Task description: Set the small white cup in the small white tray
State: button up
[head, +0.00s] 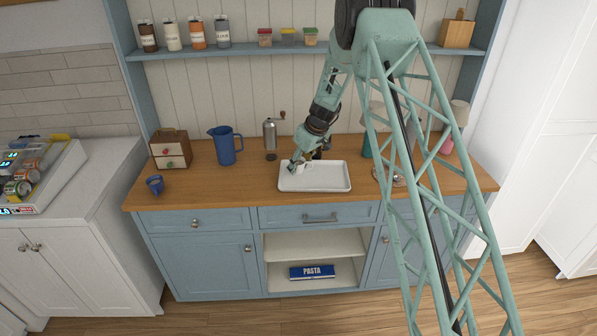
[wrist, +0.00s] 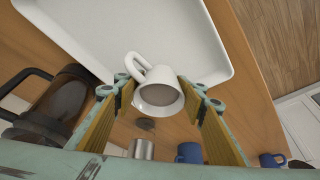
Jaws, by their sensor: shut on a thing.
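The small white cup (wrist: 160,93) is between the yellow-padded fingers of my gripper (wrist: 157,100) in the wrist view, its handle pointing up and left in the picture. My gripper is shut on it. In the head view the cup (head: 300,167) shows partly below my gripper (head: 298,162), at the back left part of the small white tray (head: 318,184). The tray lies on the wooden counter and looks empty otherwise; it also shows in the wrist view (wrist: 150,30). Whether the cup touches the tray floor I cannot tell.
A dark glass coffee press (wrist: 58,105) stands close to my gripper. A grinder (head: 270,138), blue jug (head: 225,145), small drawer box (head: 170,149) and blue mug (head: 155,185) stand to the left on the counter (head: 235,183). Bottles stand at the right, partly behind my arm.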

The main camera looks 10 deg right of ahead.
jog(key=shift+f, duration=1.2)
jog(key=shift+f, duration=0.15)
jog(key=o, duration=1.1)
jog(key=shift+c, duration=0.2)
jog(key=shift+r, duration=0.35)
jog(key=v, duration=1.1)
jog(key=shift+s+d+r, duration=0.2)
jog(key=shift+s+r, duration=0.05)
jog(key=shift+r, duration=0.1)
